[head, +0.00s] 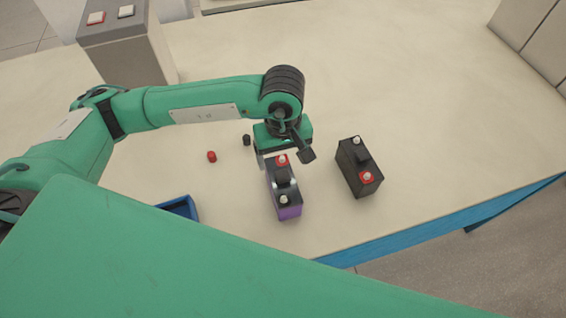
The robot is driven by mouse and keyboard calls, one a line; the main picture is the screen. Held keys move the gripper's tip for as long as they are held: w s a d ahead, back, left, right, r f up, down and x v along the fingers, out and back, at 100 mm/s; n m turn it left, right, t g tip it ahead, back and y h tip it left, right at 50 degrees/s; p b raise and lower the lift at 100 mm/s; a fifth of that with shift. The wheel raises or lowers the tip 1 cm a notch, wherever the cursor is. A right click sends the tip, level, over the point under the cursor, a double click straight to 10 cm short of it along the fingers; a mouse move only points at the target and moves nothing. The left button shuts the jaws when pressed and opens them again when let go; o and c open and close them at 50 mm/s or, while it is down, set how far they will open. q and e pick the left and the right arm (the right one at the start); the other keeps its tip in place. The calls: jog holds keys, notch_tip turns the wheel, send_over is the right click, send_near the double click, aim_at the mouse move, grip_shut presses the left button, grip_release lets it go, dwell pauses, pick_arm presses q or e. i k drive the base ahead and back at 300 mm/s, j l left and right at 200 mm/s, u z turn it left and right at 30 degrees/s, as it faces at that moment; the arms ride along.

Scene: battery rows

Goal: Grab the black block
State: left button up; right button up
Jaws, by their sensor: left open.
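A black block (350,182), shaped like a battery with a red-ringed terminal, a white terminal and a dark raised part on top, stands on the pale table right of the middle. A similar block with a purple side (291,213) and a dark top stands to its left. My left gripper (283,156) is open and points down at the far end of the purple-sided block, left of the black block and apart from it. I cannot tell whether it touches the purple-sided block. My right gripper is not in view.
A small red cap (211,157) and a small black cap (247,140) lie left of the gripper. A blue tray (193,207) is partly hidden at the lower left. A grey box (130,52) with red and white buttons stands at the back left. The table's right side is clear.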

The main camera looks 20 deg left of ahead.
aim_at(363, 176)
jog(key=k+l, duration=0.2)
jog(key=k, duration=0.3)
jog(key=k+l, duration=0.2)
jog(key=k, duration=0.25)
jog(key=k+l, duration=0.25)
jog(key=k, duration=0.25)
